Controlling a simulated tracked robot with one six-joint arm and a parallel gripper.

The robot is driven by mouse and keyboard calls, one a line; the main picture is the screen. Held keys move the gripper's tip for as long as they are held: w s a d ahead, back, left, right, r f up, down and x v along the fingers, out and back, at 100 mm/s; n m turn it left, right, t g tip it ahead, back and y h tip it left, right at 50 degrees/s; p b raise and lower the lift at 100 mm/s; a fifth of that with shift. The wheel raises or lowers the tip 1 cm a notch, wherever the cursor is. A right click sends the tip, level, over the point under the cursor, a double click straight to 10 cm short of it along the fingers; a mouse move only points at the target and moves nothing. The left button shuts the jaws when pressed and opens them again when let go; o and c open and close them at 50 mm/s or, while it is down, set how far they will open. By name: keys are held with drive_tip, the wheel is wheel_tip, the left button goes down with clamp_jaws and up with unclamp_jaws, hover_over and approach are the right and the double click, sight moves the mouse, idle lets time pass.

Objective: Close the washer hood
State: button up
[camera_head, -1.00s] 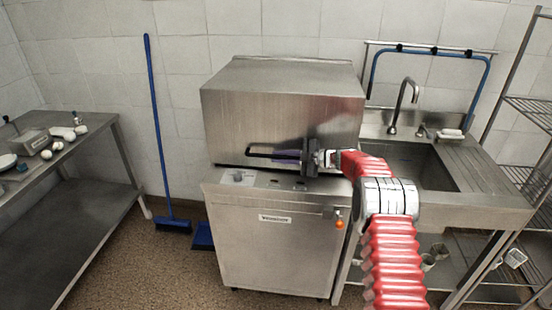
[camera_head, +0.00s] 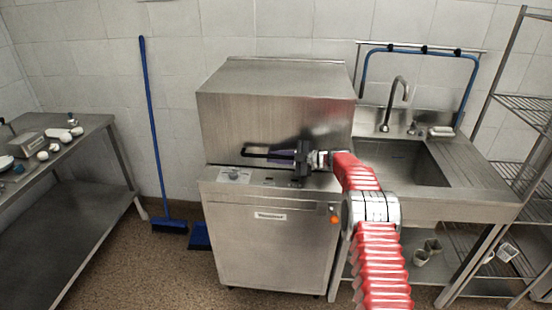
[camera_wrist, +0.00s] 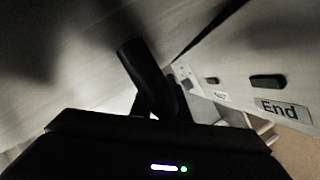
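The washer hood (camera_head: 275,112) is a large brushed-steel box on top of the steel washer body (camera_head: 262,245). Its lower front edge lies low, just above the body's top ledge; I cannot tell whether a gap is left. A dark bar handle (camera_head: 262,154) runs along the hood's lower front. My gripper (camera_head: 299,158) is at the right part of this handle, reached by my red arm from the right. In the wrist view a thick black bar, seemingly the handle (camera_wrist: 140,65), runs down towards my gripper. The fingertips are too dark to tell whether they grip it.
A sink (camera_head: 400,160) with a tap adjoins the washer on the right, and a wire rack (camera_head: 525,105) stands beyond it. A steel table (camera_head: 60,170) with small items is at the left. A blue broom (camera_head: 152,120) leans on the wall. The floor in front is clear.

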drive_tip(key=o, duration=0.4)
drive_tip(key=shift+s+a+f, duration=0.1)
drive_tip(key=shift+f, duration=0.35)
drive_tip(key=v, duration=1.4)
drive_tip(key=shift+r, duration=0.25)
drive_tip(key=shift+r, duration=0.1)
